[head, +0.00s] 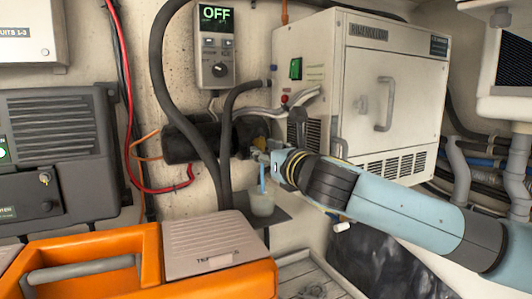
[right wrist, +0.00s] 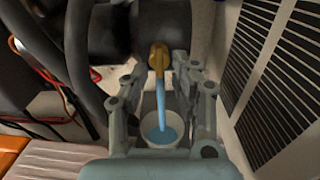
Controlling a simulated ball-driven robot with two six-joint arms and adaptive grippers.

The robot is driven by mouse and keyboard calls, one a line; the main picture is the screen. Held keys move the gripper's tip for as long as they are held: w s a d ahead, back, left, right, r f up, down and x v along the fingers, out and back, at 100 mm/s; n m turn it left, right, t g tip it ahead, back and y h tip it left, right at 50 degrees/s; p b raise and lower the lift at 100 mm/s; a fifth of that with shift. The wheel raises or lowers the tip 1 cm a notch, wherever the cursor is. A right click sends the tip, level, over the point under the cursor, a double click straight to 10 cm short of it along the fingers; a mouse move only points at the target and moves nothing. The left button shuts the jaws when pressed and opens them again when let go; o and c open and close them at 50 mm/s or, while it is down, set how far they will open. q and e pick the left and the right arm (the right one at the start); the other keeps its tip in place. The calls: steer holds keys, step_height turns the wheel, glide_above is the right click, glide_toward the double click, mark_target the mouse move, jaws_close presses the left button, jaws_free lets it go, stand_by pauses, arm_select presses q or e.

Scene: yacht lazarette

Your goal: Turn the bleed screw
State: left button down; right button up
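The brass bleed screw (right wrist: 159,57) shows in the right wrist view at the end of a dark cylinder. Blue liquid runs down from it into a pale cup (right wrist: 147,134), where some blue liquid has gathered. My right gripper (right wrist: 164,72) has its fingers apart on either side of the screw. I see gaps beside the brass, with no clear contact. In the head view the right gripper (head: 262,153) reaches in from the right at the cylinder's end and largely hides the screw. The cup (head: 261,203) stands below it. My left gripper is not in view.
A grey control box (head: 214,45) on the wall reads OFF. A cream cabinet (head: 385,90) stands right of the screw. Thick black hoses (head: 158,60) hang close to the cylinder (head: 185,140). An orange toolbox (head: 150,265) fills the lower left.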

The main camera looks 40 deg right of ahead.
steer(key=shift+o, duration=0.7)
steer(key=v, duration=1.2)
